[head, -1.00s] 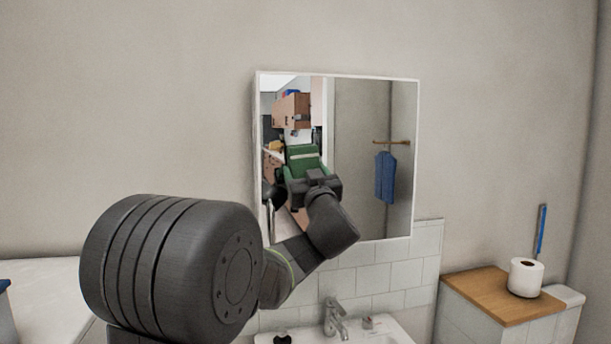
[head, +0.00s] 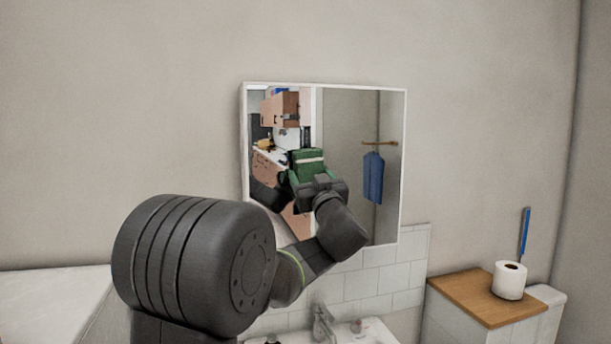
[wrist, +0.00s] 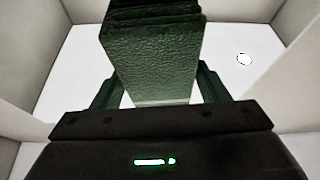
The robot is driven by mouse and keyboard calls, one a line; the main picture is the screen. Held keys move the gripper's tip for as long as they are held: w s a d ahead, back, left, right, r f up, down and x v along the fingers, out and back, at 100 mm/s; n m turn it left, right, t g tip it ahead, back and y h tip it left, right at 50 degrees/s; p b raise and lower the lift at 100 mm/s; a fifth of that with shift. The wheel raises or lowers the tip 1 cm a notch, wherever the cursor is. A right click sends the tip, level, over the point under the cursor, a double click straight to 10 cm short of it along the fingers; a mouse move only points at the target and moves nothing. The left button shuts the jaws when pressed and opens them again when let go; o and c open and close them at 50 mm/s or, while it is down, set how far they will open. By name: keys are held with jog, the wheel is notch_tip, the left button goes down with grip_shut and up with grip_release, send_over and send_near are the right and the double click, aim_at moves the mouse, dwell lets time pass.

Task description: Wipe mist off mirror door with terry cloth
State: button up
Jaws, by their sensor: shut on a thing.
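The mirror door (head: 362,205) hangs on the wall, with a thin white frame. It reflects a room, a green and dark shape and a blue towel; I cannot make out any mist on it. In the wrist view my gripper (wrist: 157,88) is shut on a green, rough-textured folded cloth (wrist: 152,62), which stands out between the two green fingers. In the head view my dark arm reaches up across the mirror's lower part. I cannot clearly tell the gripper from the reflection there, nor whether the cloth touches the glass.
A sink with a chrome tap (head: 322,322) stands below the mirror against white tiles (head: 405,255). To the right, a toilet roll (head: 509,281) and a blue-handled item (head: 525,234) are on a wooden top (head: 470,295). The wall left of the mirror is bare.

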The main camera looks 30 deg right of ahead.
aim_at(383, 165)
jog(key=shift+s+d+p, duration=0.7)
jog(key=shift+d+p, duration=0.45)
jog(key=shift+d, duration=1.15)
jog(key=shift+s+d+p, duration=0.75)
jog(key=shift+d+p, duration=0.4)
jog(key=shift+d, duration=1.15)
jog(key=shift+s+d+p, duration=0.7)
jog(key=shift+d+p, duration=0.45)
jog(key=shift+d, duration=1.15)
jog(key=shift+s+d+r+p, duration=0.1)
jog(key=shift+s+d+p, duration=0.25)
jog(key=shift+d+p, duration=0.55)
jog(key=shift+s+d+f+p, duration=0.1)
jog(key=shift+s+d+p, duration=0.35)
jog(key=shift+d, duration=0.8)
jog(key=shift+s+d+r+p, duration=0.1)
jog(key=shift+s+d+p, duration=0.15)
jog(key=shift+d+p, duration=0.65)
jog(key=shift+s+d, duration=0.1)
jog(key=shift+d, duration=0.35)
jog(key=shift+b+v, duration=0.45)
jog(key=shift+v, duration=0.3)
jog(key=shift+s+a+r+b, duration=0.1)
jog(key=shift+s+a+b, duration=0.15)
jog(key=shift+s, duration=0.5)
jog(key=shift+s+a+b, duration=0.25)
jog(key=shift+s, duration=0.5)
jog(key=shift+s+a+r+b, duration=0.1)
jog(key=shift+s+a+b, duration=0.15)
jog(key=shift+s, duration=0.5)
